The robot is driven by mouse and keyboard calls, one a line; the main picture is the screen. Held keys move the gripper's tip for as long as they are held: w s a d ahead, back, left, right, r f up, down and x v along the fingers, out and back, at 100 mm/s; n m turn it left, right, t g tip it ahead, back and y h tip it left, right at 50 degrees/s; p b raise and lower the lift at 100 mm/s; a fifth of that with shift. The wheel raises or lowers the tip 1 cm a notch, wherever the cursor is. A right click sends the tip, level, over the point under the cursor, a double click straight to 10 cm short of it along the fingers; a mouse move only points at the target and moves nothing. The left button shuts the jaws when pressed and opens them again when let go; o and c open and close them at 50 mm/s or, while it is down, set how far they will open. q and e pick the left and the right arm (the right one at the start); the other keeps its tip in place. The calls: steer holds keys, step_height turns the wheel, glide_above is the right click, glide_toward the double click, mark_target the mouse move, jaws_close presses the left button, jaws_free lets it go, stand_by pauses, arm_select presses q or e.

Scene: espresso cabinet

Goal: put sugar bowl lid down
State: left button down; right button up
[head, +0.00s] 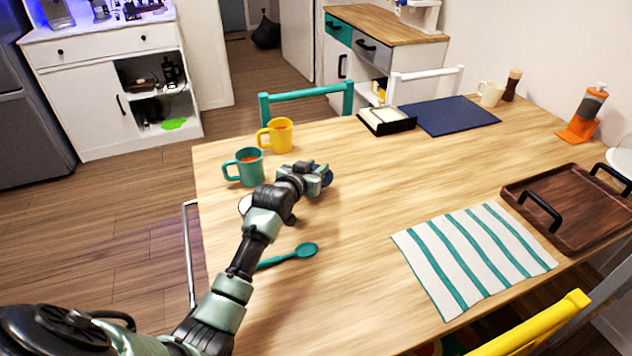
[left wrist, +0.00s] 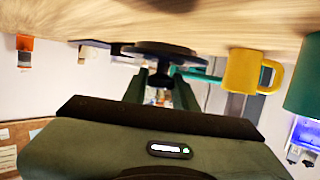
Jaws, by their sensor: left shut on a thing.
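The sugar bowl lid, a dark round disc, shows in the left wrist view (left wrist: 165,49), gripped by its knob. In the head view its dark blue edge (head: 328,178) peeks out beyond my fingers. My left gripper (head: 318,177) is shut on it, low over the table right of the teal mug. Its two fingers also show in the left wrist view (left wrist: 162,76). The disc is close to the wooden tabletop; I cannot tell whether it touches. A white rounded thing (head: 244,204), mostly hidden behind my arm, may be the sugar bowl. My right gripper is not in view.
A teal mug (head: 246,167) and a yellow mug (head: 277,135) stand near the lid. A teal spoon (head: 302,251) lies nearer. A striped cloth (head: 472,255) and a wooden tray (head: 572,207) lie right. The table middle (head: 400,185) is clear.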

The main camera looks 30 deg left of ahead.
arm_select(q)
step_height(320, 180, down, 4)
steer(key=shift+f, duration=0.35)
steer(key=shift+f+b, duration=0.1)
steer(key=shift+b, duration=0.25)
steer(key=c, duration=1.1)
jaws_free()
